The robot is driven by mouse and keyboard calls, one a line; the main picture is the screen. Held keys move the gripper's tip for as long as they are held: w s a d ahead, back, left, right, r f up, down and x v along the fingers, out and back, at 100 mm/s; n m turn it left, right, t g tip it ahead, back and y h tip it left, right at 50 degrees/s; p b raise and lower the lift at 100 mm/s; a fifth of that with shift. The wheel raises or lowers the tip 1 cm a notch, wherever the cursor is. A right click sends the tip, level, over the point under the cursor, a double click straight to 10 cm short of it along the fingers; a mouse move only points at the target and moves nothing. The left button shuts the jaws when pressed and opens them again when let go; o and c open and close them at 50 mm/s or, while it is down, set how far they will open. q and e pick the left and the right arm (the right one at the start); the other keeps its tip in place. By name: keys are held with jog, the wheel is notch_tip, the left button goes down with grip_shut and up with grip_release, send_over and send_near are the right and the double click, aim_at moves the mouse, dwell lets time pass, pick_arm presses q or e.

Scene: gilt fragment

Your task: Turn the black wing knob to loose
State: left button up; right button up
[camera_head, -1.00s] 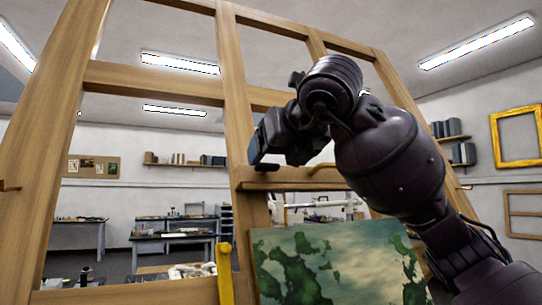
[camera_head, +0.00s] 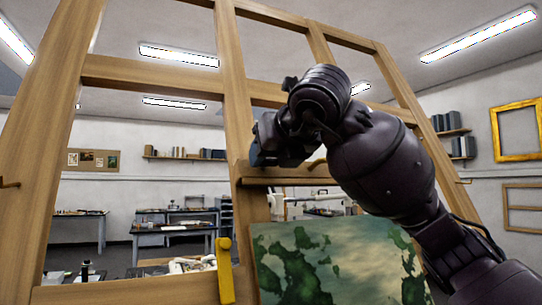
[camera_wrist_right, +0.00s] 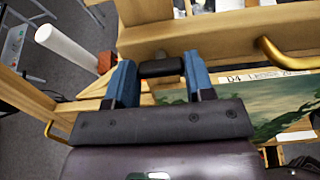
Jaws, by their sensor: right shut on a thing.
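The black wing knob (camera_wrist_right: 160,67) shows in the right wrist view as a short dark bar on the wooden easel crosspiece. My right gripper (camera_wrist_right: 160,78) has one blue finger on each side of it and is shut on it. In the head view the right gripper (camera_head: 262,150) is at the easel upright, just above the wooden ledge (camera_head: 290,181). The knob is hidden there behind the gripper. The knob's marking for loose cannot be seen. My left gripper is in neither view.
The large wooden easel frame (camera_head: 160,82) fills the middle. A green landscape painting (camera_head: 320,262) stands below the gripper, with a yellow handle (camera_head: 225,270) to its left. A brass hook (camera_wrist_right: 285,57) sticks out near the gripper in the wrist view. Workbenches (camera_head: 175,242) stand behind.

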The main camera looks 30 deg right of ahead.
jog(key=shift+n, duration=0.3)
jog(key=n, duration=2.2)
jog(key=shift+s+a+f, duration=0.1)
jog(key=shift+a, duration=0.05)
jog(key=n+p, duration=0.1)
jog(key=n, duration=0.7)
jog(key=shift+f+n+g, duration=0.1)
jog(key=shift+n+g, duration=0.2)
jog(key=shift+n, duration=2.3)
jog(key=o, duration=0.9)
